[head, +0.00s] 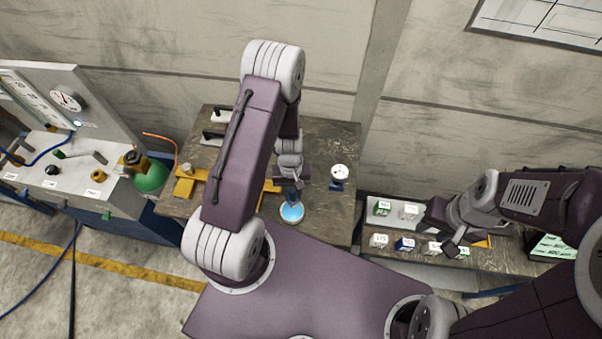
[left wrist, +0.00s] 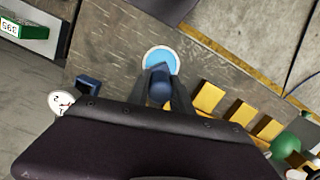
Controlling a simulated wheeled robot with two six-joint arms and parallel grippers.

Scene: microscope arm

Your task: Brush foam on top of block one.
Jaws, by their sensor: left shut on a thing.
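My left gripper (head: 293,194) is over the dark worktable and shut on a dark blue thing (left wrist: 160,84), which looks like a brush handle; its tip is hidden. Just beyond the fingertips is a round, white-rimmed thing with a light blue top (head: 291,212), also in the left wrist view (left wrist: 160,57). The held thing overlaps its near edge in that view; I cannot tell if they touch. No block marked one can be made out. My right gripper (head: 453,247) is near the labelled blocks at right; its jaws are too small to read.
A white disc with dark marks (head: 340,171) stands on the worktable (head: 335,225), a dark blue piece beside it. Yellow blocks (left wrist: 208,97) lie near my left gripper. Several labelled blocks (head: 408,211) sit on the right bench. A green bottle (head: 152,176) stands left.

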